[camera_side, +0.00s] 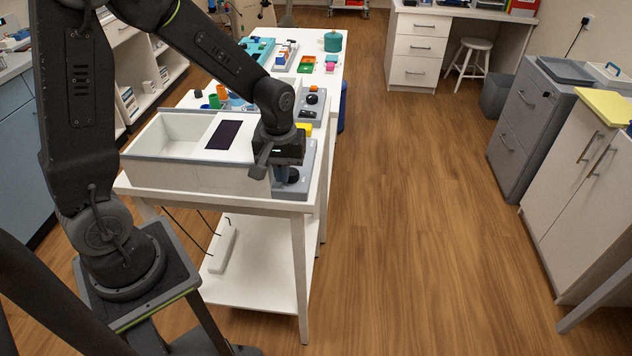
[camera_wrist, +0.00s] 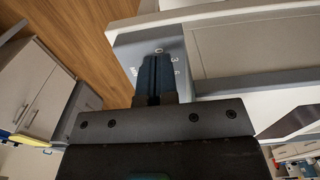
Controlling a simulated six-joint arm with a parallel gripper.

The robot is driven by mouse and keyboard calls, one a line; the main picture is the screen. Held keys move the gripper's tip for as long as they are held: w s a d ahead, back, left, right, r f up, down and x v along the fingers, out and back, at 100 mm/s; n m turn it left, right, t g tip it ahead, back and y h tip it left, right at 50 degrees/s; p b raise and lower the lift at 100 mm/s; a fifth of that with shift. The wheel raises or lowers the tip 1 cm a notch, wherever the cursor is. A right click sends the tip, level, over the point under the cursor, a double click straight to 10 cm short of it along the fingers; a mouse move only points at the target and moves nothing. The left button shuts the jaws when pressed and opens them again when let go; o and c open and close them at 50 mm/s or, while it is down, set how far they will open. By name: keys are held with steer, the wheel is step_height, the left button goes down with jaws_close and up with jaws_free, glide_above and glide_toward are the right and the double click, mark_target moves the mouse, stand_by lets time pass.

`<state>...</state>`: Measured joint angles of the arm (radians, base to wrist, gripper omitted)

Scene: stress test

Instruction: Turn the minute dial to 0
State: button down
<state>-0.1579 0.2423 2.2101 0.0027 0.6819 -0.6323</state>
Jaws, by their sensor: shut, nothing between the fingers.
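A grey panel (camera_side: 308,160) lies at the right front of the white table, and in the wrist view the panel (camera_wrist: 126,48) carries small printed numerals. A dark round knob (camera_side: 293,176) shows low on it, just below my gripper; I cannot tell whether it is the minute dial. My gripper (camera_wrist: 157,62) is shut and empty, its two dark fingers together over the panel. The fingers cover the middle of the panel there, so no dial or pointer setting can be read. In the side view my wrist hides most of the panel.
A white box (camera_side: 150,172) with an open compartment and a dark window (camera_side: 223,135) stands directly left of the panel. Behind are a grey base with black knobs (camera_side: 309,112), a yellow block (camera_side: 304,128) and coloured cups. The floor (camera_side: 420,200) to the right is clear.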

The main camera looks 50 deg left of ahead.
mark_target(295, 190)
steer(key=shift+d+f, duration=0.25)
steer(key=shift+f, duration=0.35)
steer(key=shift+w+d, duration=0.25)
steer(key=shift+d, duration=0.15)
steer(key=shift+w+d, duration=0.1)
steer(key=shift+w, duration=0.05)
steer(key=shift+w+d, duration=0.2)
steer(key=shift+w, duration=0.1)
steer(key=shift+d, duration=0.1)
steer(key=c, duration=1.8)
jaws_free()
steer(key=shift+s+d, duration=0.1)
steer(key=shift+d, duration=0.1)
steer(key=shift+d+r, duration=0.1)
steer(key=shift+r, duration=0.35)
jaws_close()
steer(key=shift+r, duration=2.65)
